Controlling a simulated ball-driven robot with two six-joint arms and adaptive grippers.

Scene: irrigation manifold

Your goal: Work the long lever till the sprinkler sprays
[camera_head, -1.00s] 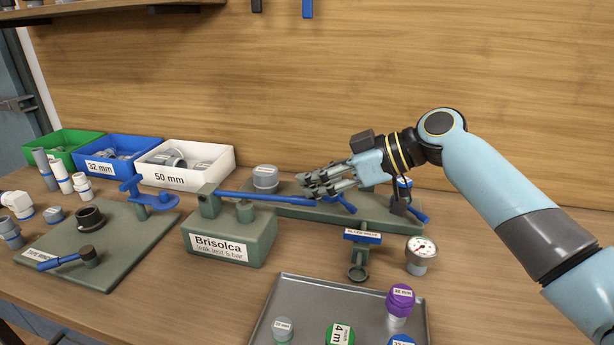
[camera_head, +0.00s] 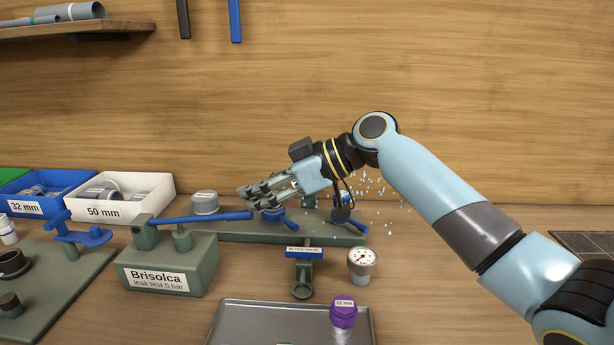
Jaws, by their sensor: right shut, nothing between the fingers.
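The long blue lever (camera_head: 205,217) runs nearly level from its pivot on the green Brisolca pump box (camera_head: 200,262) toward the right. My right gripper (camera_head: 246,194) is shut and empty just above the lever's free end; I cannot tell whether they touch. White water drops (camera_head: 372,188) spray through the air around my right wrist and forearm. The sprinkler (camera_head: 342,208) seems to stand on the far end of the green base plate, partly hidden by my wrist. My left gripper is out of view.
A grey tray (camera_head: 240,322) with a purple-capped fitting (camera_head: 343,313) is at the front. White (camera_head: 105,210) and blue bins stand at the left. The table at right front is clear.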

